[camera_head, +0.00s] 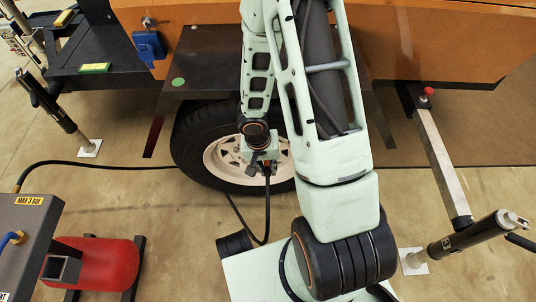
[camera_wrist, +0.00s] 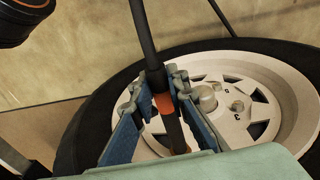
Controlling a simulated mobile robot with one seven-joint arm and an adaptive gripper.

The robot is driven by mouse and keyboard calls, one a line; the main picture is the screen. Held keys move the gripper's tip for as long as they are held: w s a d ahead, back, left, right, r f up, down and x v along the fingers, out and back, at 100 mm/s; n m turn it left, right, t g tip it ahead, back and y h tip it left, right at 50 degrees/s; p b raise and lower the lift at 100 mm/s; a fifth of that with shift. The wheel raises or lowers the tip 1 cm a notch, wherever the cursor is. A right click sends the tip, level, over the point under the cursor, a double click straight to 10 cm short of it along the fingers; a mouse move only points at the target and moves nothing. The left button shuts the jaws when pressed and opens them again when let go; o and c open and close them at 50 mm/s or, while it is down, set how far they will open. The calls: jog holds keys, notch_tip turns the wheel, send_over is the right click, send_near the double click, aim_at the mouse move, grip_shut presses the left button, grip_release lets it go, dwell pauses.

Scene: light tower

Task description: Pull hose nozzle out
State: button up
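My gripper (camera_head: 265,168) is in front of the wheel, and its blue and grey fingers (camera_wrist: 157,88) show in the wrist view. They are shut around the hose nozzle (camera_wrist: 163,103), a dark stem with an orange-red band. The black hose (camera_wrist: 143,38) runs away from the nozzle to the top of the wrist view, and in the head view it hangs below my gripper in a loop (camera_head: 267,205). The nozzle's far end is hidden behind my gripper body. The cream wheel rim (camera_head: 225,158) with its hub lies behind the fingers, inside the black tyre (camera_head: 190,135).
A grey box (camera_head: 20,225) and a red tank (camera_head: 105,262) stand at lower left. Support legs stand at left (camera_head: 62,112) and right (camera_head: 465,235). The orange trailer body (camera_head: 440,45) overhangs the wheel. Bare floor (camera_head: 130,200) lies left of the wheel.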

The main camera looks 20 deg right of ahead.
jog(key=shift+s, duration=0.15)
grip_shut()
jog(key=shift+s+a, duration=0.1)
jog(key=shift+s, duration=0.05)
jog(key=shift+s+a+b, duration=0.15)
jog(key=shift+s+a, duration=0.1)
jog(key=shift+s, duration=0.5)
jog(key=shift+s+a+b, duration=0.2)
jog(key=shift+s+a, duration=0.05)
jog(key=shift+s, duration=0.5)
jog(key=shift+s+a+b, duration=0.15)
jog(key=shift+s+a, duration=0.1)
jog(key=shift+s, duration=0.5)
jog(key=shift+w, duration=0.15)
jog(key=shift+w+d+p, duration=0.1)
jog(key=shift+w+d, duration=0.15)
jog(key=shift+w, duration=0.4)
jog(key=shift+w+d+p, duration=0.1)
jog(key=shift+w+d, duration=0.1)
jog(key=shift+w, duration=0.4)
jog(key=shift+w+d+p, duration=0.1)
jog(key=shift+w+d, duration=0.15)
jog(key=shift+w, duration=0.4)
